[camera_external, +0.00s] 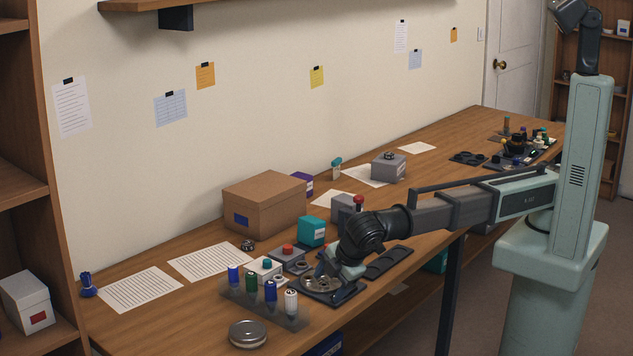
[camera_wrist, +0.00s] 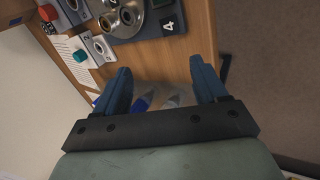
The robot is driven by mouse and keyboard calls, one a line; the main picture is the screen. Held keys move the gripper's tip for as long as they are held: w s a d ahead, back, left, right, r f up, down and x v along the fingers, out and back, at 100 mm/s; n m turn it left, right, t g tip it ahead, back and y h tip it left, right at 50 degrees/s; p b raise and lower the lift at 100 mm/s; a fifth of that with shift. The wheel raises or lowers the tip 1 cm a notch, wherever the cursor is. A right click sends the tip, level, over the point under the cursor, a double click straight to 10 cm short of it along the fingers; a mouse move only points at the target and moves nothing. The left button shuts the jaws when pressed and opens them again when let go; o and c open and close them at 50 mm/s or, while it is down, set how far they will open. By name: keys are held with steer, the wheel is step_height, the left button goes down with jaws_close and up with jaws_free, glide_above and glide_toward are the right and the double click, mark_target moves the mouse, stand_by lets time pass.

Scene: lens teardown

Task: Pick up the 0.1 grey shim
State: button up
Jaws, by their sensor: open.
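I cannot pick out the 0.1 grey shim for certain in either view; no 0.1 marking is readable. A round metal plate (camera_external: 318,284) with several round recesses lies on a dark tray (camera_external: 347,296) near the bench front. The plate also shows at the top of the wrist view (camera_wrist: 121,17), beside a "4" label. My gripper (camera_wrist: 160,63) is open, its two blue fingers spread with nothing held between them. In the external view my gripper (camera_external: 343,271) is low over the right side of the plate, partly hidden by my wrist.
A rack (camera_external: 245,303) with several coloured-cap vials stands left of the plate. A round metal tin (camera_external: 248,334) is at the front edge. Grey blocks with a red knob (camera_external: 287,249) and a teal knob (camera_external: 266,264) stand behind. A cardboard box (camera_external: 264,204) is farther back.

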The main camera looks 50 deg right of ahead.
steer(key=w+d+r+n+g, duration=0.15)
steer(key=w+n, duration=0.25)
steer(key=w, duration=0.5)
steer(key=w+d+r+n+t, duration=0.15)
steer(key=w+n, duration=0.25)
steer(key=w, duration=0.4)
steer(key=n+g, duration=0.2)
steer(key=n, duration=0.7)
glide_toward(249, 244)
steer(key=f, duration=0.3)
steer(key=shift+w+d+f+h, duration=0.2)
steer(key=shift+w+h, duration=0.1)
steer(key=shift+w, duration=0.1)
steer(key=shift+w+x, duration=0.1)
steer(key=shift+x, duration=1.2)
steer(key=shift+w+x, duration=0.15)
steer(key=shift+x, duration=1.15)
steer(key=shift+a+r, duration=0.15)
steer(key=shift+c, duration=0.5)
steer(key=c, duration=1.1)
